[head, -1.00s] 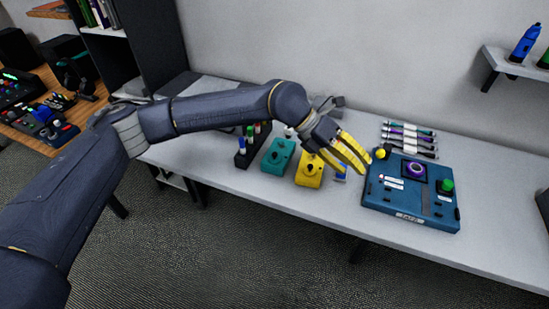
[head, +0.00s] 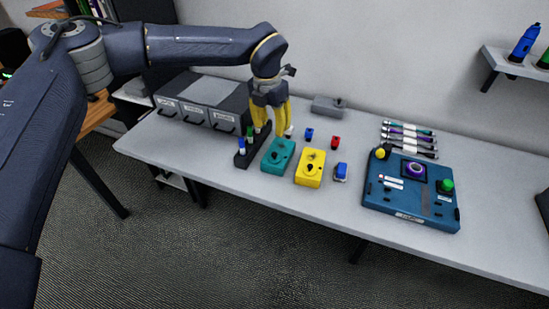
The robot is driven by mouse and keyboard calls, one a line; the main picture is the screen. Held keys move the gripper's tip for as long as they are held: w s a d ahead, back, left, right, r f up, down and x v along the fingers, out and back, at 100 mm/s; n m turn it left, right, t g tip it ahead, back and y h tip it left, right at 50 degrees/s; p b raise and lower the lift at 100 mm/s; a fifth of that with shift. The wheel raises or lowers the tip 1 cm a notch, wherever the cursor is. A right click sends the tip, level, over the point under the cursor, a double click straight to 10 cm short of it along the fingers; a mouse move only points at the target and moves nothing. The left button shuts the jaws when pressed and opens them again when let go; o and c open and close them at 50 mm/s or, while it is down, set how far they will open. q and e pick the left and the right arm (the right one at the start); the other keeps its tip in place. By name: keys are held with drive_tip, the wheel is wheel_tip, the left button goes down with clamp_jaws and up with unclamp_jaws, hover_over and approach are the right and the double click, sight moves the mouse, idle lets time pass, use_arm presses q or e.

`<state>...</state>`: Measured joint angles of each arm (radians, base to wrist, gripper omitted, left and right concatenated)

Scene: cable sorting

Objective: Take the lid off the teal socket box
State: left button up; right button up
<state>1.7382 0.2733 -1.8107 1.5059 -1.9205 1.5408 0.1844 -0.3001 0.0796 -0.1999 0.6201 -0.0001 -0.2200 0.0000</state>
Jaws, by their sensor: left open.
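The teal socket box (head: 271,162) stands on the grey table, left of the yellow box. A small dark knob-like part shows on its teal top. My left gripper (head: 269,133) is open, with its yellow fingers pointing down. In the picture its fingertips lie at the back edge of the teal box and hide a little of what is behind. I cannot tell whether the fingers touch the box, and no held object shows. My right gripper is not in view.
A dark rack (head: 245,159) with upright coloured plugs stands close on the left. The yellow box (head: 309,174) is close on the right. Small blue (head: 309,134) and red (head: 335,142) pieces lie behind it. A blue panel (head: 384,203) is further right. The front table strip is clear.

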sight(274, 153)
use_arm(q)
drive_tip(key=f, duration=0.9)
drive_tip(key=w+f, duration=0.1)
drive_tip(key=f, duration=0.3)
drive_tip(key=shift+w+d+f, duration=0.1)
drive_tip(key=shift+d+f, duration=0.1)
drive_tip(key=shift+d, duration=0.2)
clamp_jaws()
